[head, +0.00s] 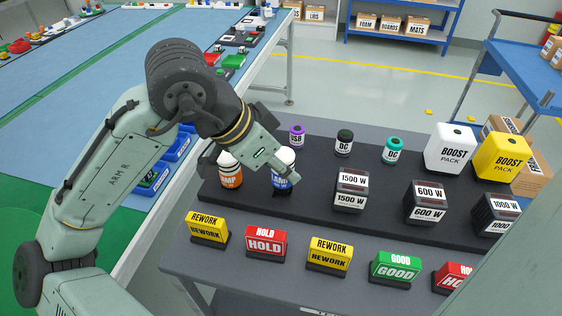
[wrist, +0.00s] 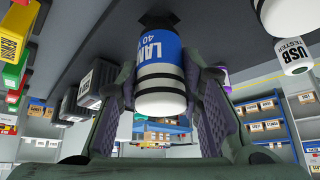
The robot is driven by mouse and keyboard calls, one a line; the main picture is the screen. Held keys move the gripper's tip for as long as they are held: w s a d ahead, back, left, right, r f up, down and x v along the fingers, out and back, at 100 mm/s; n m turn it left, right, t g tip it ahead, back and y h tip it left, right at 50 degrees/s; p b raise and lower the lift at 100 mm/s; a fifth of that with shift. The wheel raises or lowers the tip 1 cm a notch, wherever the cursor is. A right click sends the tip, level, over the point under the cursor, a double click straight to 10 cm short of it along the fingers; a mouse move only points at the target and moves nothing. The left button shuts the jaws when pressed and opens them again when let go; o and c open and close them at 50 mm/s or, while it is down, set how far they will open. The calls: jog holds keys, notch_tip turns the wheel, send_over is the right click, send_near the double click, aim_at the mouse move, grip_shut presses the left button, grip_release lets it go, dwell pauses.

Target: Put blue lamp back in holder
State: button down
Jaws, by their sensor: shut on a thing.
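In the head view my gripper (head: 270,168) partly covers the lamp. An orange lamp (head: 231,172) stands close on its left.
Purple USB (head: 297,136), black DC (head: 344,143) and teal DC (head: 393,150) pieces stand behind. Dark 1500 W (head: 351,190) and 600 W (head: 427,203) blocks stand right. Coloured sign blocks (head: 266,243) line the front. A blue work table (head: 90,90) lies left.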

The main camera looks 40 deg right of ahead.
jog(key=shift+f+b, duration=0.8)
jog(key=shift+f, duration=0.45)
jog(key=c, duration=1)
grip_release()
jog(key=shift+c, duration=0.2)
jog(key=v, duration=1.2)
